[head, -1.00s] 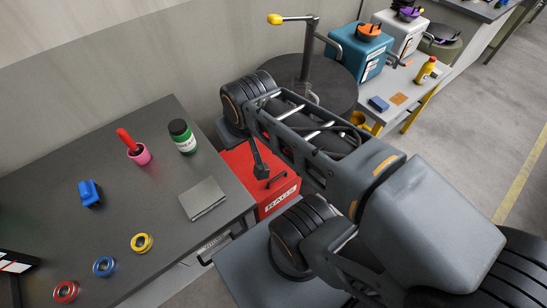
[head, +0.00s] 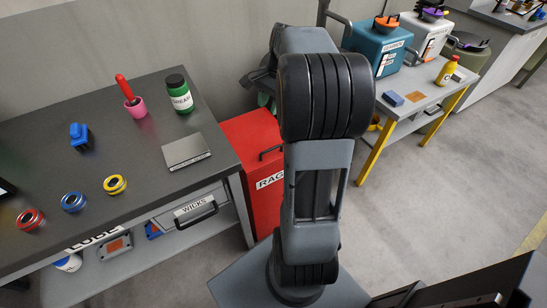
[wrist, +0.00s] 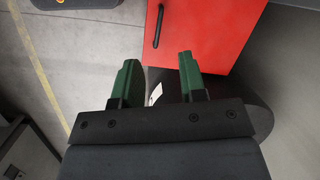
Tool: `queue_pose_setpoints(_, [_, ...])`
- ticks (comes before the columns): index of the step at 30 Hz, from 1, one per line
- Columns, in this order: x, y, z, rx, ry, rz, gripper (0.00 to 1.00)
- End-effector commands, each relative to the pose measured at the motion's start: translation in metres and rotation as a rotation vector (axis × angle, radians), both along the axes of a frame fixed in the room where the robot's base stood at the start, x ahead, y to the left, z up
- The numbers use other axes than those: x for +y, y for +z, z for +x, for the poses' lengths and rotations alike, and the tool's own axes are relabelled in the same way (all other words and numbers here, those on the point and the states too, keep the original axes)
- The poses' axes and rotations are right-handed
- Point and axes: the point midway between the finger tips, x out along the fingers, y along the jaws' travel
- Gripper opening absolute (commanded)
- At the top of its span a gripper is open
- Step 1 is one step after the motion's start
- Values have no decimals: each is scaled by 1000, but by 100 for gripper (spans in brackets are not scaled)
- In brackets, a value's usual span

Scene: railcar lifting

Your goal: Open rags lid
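The red rags bin (head: 245,133) stands on the floor at the right end of the dark workbench, partly hidden behind my arm. Its white label (head: 268,181) is partly covered by the arm. A dark bar handle (head: 270,153) shows on its red top, and the lid looks shut. In the wrist view the red bin (wrist: 215,35) fills the top right, with the handle (wrist: 157,27) near its left edge. My gripper (wrist: 158,82) is open and empty, its two green fingers apart below the handle in the picture. In the head view the gripper is mostly hidden.
The workbench (head: 60,115) on the left carries a green jar (head: 180,95), a grey plate (head: 186,151) and several rings. A grey drawer (head: 190,212) sits below. A side table (head: 445,93) with a teal box (head: 375,48) stands right. Floor at right is clear.

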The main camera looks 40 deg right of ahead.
Motion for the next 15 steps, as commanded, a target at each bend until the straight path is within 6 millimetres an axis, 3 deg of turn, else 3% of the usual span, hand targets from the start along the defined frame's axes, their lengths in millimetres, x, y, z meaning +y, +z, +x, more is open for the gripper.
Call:
queue_pose_setpoints(1, [-20,-29,3,30,-81,36,38])
queue_pose_setpoints(7, [-64,-66,5,102,-284,133,38])
queue_pose_setpoints(11, [-73,-80,5,122,-334,158,38])
queue_pose_setpoints(15, [-68,-98,6,128,-344,165,38])
